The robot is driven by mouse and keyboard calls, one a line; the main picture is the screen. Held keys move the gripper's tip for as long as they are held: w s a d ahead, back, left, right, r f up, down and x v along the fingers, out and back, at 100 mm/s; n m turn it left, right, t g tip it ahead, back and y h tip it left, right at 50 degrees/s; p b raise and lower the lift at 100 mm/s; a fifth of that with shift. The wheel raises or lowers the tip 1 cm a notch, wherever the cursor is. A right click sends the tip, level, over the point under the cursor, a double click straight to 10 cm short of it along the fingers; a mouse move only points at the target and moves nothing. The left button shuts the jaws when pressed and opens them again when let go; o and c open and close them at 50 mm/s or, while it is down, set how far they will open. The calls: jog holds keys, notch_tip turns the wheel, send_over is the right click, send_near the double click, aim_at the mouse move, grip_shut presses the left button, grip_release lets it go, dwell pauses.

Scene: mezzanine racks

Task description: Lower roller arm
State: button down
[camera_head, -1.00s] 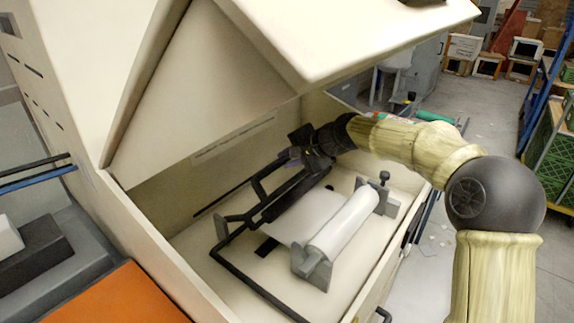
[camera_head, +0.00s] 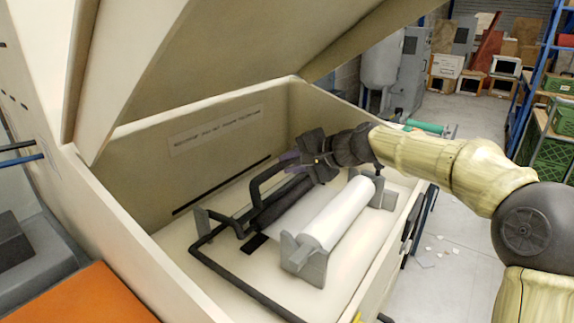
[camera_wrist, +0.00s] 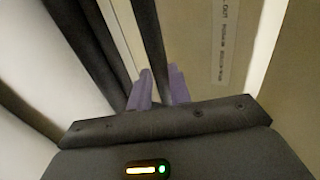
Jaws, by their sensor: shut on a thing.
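The roller arm (camera_head: 258,182) is a black bar frame inside the open cream machine box (camera_head: 375,258), with a dark roller (camera_head: 283,204) along it. In the head view my gripper (camera_head: 293,163) is at the upper end of this frame, partly hidden by my wrist. In the wrist view my gripper (camera_wrist: 158,90) has its two purple fingers on either side of a black bar of the roller arm (camera_wrist: 150,45), shut on it. A white roll (camera_head: 336,215) lies in grey brackets beside the dark roller, apart from my gripper.
A raised cream lid (camera_head: 210,60) hangs over the box. A printed label (camera_head: 215,131) is on the inner wall. An orange panel (camera_head: 80,298) is at the lower left. Shelves with green crates (camera_head: 553,158) stand at the right.

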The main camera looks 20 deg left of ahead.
aim_at(296, 195)
jog(key=f+b, duration=0.1)
jog(key=d+f+b, duration=0.1)
jog(key=shift+s+d+f, duration=0.15)
jog(key=shift+f, duration=0.2)
jog(key=shift+d+f+b, duration=0.25)
jog(key=shift+f+b, duration=0.2)
jog(key=shift+f, duration=0.25)
jog(key=shift+s, duration=0.1)
jog(key=c, duration=1.5)
grip_release()
jog(key=shift+c, duration=0.2)
jog(key=shift+o, duration=1.2)
jog(key=shift+w+d, duration=0.2)
jog(key=shift+d, duration=0.05)
jog(key=shift+s+a+r, duration=0.1)
jog(key=shift+s, duration=0.1)
jog(key=shift+r, duration=0.1)
